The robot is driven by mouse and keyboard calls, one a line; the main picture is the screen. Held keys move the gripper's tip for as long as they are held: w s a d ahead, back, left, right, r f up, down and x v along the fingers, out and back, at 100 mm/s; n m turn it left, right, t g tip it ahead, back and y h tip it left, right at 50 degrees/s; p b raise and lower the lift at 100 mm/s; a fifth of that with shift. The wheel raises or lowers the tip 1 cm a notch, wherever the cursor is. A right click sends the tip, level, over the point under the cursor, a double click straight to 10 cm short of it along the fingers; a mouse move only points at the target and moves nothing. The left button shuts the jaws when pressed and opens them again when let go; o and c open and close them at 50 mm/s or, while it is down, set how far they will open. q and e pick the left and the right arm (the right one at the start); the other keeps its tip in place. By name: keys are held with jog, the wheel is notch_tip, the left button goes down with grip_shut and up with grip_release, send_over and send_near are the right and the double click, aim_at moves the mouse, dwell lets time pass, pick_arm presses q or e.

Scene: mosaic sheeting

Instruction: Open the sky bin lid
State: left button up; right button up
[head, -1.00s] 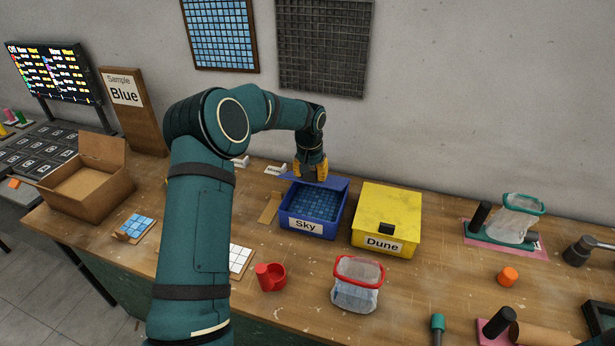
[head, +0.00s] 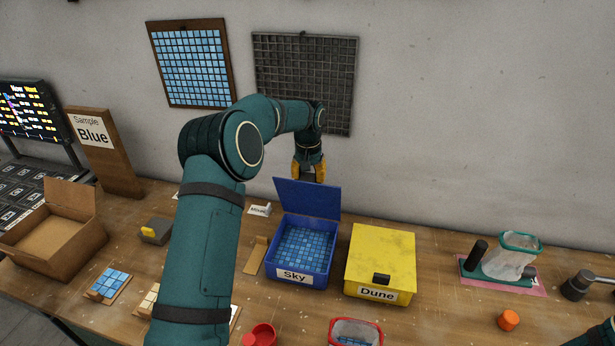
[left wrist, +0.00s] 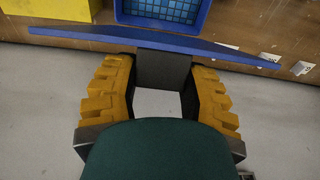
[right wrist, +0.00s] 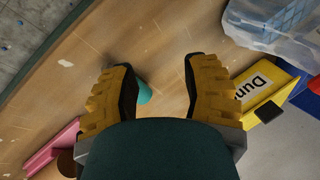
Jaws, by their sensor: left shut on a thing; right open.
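The blue Sky bin (head: 297,278) stands on the bench with its top uncovered and light blue tiles inside. Its blue lid (head: 308,198) stands raised at the back edge, its broad face showing. In the left wrist view the lid (left wrist: 100,38) is a thin blue edge beyond the fingers, with the bin (left wrist: 118,12) behind it. My left gripper (head: 309,171) is behind the lid's top, shut on the lid's dark handle (left wrist: 163,70). My right gripper (right wrist: 158,68) is open and empty above the bench; its fingers are out of the head view.
The closed yellow Dune bin (head: 380,254) stands just right of the Sky bin. A red-rimmed bag (head: 355,328) and red cup (head: 262,335) are in front. An open cardboard box (head: 60,240) stands left. A teal-rimmed bag (head: 511,256) stands right. The wall is behind.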

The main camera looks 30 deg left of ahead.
pick_arm(q)
jog(key=shift+w+a+g, duration=0.15)
jog(key=shift+w+g, duration=0.15)
jog(key=shift+w, duration=0.3)
pick_arm(e)
jog(key=shift+w+r, duration=0.25)
jog(key=shift+r, duration=0.05)
jog(key=shift+a, duration=0.1)
pick_arm(q)
jog(key=o, duration=1.3)
jog(key=shift+r, duration=0.1)
notch_tip(320, 180, up, 12)
